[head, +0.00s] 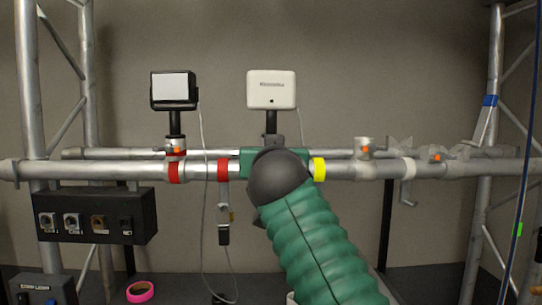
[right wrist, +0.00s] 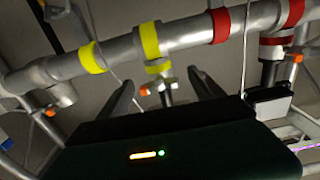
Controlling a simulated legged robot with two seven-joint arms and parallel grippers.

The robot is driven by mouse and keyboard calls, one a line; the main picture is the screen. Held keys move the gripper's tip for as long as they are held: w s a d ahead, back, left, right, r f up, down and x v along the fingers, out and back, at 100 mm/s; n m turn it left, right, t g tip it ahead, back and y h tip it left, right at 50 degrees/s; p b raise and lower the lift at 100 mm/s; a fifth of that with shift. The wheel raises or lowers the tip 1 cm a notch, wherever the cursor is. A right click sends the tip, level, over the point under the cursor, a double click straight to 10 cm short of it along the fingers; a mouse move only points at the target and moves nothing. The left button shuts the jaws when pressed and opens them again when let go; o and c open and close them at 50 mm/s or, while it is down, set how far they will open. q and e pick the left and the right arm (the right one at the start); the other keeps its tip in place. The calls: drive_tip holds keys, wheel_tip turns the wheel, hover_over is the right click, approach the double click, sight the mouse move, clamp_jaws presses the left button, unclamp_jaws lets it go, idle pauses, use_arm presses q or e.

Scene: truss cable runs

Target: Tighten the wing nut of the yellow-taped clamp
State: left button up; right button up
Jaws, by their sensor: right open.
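In the right wrist view, the yellow-taped clamp (right wrist: 157,68) sits on the truss pipe beside a yellow pipe band (right wrist: 149,41). Its wing nut, with an orange mark (right wrist: 145,90), shows between the two fingers of my right gripper (right wrist: 165,90). The gripper is open; a gap shows on both sides of the wing nut, and I see no contact. In the head view, my right arm and dark wrist hide the clamp and my fingertips; a yellow band (head: 319,169) shows just right of the wrist. My left gripper is not in view.
Red-taped clamp (head: 175,150) holds a black lamp (head: 173,90). A white box (head: 271,90) stands above my wrist. Other orange-marked clamps (head: 364,149) sit to the right. Thin cables hang near the pipe. A black socket box (head: 96,215) hangs at left.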

drive_tip(key=shift+s, duration=0.1)
drive_tip(key=s+b, duration=0.8)
drive_tip(key=s, duration=0.8)
drive_tip(key=shift+s+a+b, duration=0.15)
drive_tip(key=shift+s+b, duration=0.15)
